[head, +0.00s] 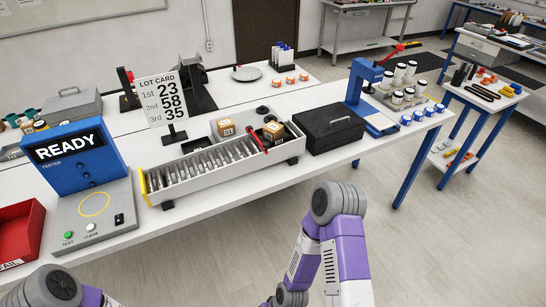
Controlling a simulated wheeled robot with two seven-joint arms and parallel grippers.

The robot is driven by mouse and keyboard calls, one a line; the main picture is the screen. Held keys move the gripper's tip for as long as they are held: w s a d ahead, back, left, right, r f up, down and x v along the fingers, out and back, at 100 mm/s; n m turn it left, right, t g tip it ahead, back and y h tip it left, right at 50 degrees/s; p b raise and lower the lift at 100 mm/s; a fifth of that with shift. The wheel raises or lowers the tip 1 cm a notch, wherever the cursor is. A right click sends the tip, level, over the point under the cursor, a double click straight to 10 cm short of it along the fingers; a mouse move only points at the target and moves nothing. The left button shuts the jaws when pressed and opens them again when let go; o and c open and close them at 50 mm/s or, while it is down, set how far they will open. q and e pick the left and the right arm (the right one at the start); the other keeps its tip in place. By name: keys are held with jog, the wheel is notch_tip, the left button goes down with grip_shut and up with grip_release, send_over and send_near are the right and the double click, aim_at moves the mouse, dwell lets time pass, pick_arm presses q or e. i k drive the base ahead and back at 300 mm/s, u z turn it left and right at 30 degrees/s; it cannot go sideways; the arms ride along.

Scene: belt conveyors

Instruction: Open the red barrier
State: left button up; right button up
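A short red bar (258,141), which looks like the red barrier, lies slanted across the right part of a long grey-white slotted channel (180,199) on the white bench. My two arms show only as grey and purple links, at the bottom left and bottom centre. Neither gripper is in the picture, and nothing of mine touches the bar.
A blue READY tester (75,160) stands left of the channel, with a red FAIL bin (18,238) beyond it. A black case (332,128) and blue press (361,85) stand right. A lot card (162,98) stands behind. Floor in front is clear.

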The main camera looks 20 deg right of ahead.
aim_at(265, 146)
jog(key=k, duration=0.9)
jog(key=z, duration=0.8)
jog(key=i, duration=1.5)
jog(key=u, duration=0.7)
